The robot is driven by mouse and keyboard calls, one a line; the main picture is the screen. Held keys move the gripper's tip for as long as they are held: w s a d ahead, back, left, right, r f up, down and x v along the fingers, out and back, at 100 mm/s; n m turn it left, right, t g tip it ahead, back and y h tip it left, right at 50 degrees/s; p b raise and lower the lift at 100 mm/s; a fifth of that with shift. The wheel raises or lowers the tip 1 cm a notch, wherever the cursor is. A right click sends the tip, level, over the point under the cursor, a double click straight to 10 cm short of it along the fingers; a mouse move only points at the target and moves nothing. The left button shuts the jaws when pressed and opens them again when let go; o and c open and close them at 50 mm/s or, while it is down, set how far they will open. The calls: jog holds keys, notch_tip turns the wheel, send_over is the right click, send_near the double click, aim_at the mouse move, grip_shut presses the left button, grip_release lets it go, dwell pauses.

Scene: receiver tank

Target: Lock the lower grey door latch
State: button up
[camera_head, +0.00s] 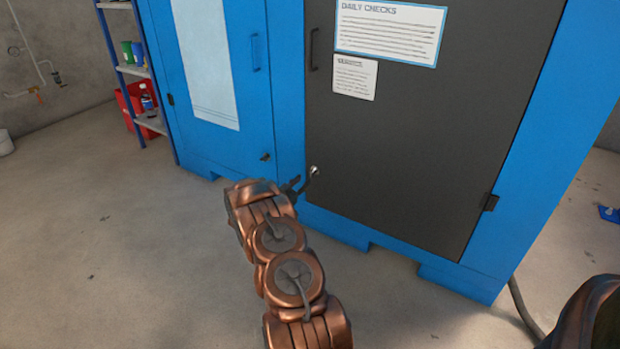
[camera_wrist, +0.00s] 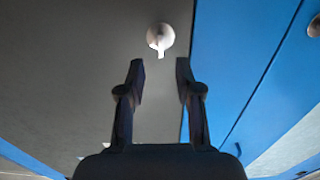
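The lower grey door latch (camera_head: 315,170) is a small silver piece at the lower left edge of the dark grey door (camera_head: 420,130). In the wrist view the latch (camera_wrist: 160,34) is a round pale disc with a short tab pointing down in the picture. My gripper (camera_head: 302,186) is just left of and below the latch in the head view. In the wrist view my gripper (camera_wrist: 160,68) has its two dark fingers apart with nothing between them. The latch lies just beyond the fingertips, roughly centred on the gap. Whether a finger touches it cannot be told.
The blue door (camera_head: 245,90) left of the grey one has its own small dark latch (camera_head: 266,157). A grey door handle (camera_head: 314,50) sits higher up. A shelf rack (camera_head: 130,70) stands at the back left. The floor (camera_head: 110,240) at left is clear.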

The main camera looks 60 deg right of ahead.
aim_at(315, 173)
jog(key=shift+w+d+b, duration=0.15)
jog(key=shift+d+b, duration=0.85)
jog(key=shift+d, duration=1.95)
grip_shut()
